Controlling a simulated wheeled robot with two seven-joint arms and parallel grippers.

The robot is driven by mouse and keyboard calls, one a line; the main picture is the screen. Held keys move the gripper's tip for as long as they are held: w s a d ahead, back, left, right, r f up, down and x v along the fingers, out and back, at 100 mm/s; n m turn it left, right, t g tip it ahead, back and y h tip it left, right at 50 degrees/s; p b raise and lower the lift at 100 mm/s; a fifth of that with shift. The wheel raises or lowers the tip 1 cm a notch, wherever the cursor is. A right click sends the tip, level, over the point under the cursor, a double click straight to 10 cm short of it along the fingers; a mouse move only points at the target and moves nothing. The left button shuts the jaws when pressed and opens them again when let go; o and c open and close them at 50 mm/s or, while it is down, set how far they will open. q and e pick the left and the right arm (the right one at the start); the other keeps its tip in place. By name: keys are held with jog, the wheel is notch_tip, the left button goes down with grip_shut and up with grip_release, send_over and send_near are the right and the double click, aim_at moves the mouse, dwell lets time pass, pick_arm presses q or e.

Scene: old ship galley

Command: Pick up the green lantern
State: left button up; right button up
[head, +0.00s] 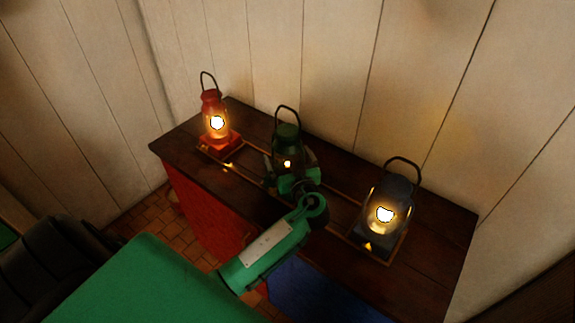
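The green lantern (287,136) stands upright in the middle of the row on the dark wooden cabinet top, with its wire handle raised and a small light in its glass. An arm reaches in from the lower left, and I take its gripper (291,170) to be my left one. This gripper is at the lower part of the green lantern, with finger parts showing to its left and right. The gripper and wrist hide the lantern's base. I cannot tell whether the fingers press on it or stand apart. My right gripper is not in view.
A lit red lantern (215,119) stands to the left and a lit dark grey lantern (389,208) to the right. A thin wooden rail (340,204) frames the lanterns on the cabinet top (440,235). A plank wall (325,60) rises close behind.

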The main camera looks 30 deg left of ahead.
pick_arm(q)
jog(key=shift+w+a, duration=0.1)
jog(key=c, duration=2)
jog(key=shift+o, duration=0.2)
jog(key=shift+r, duration=0.1)
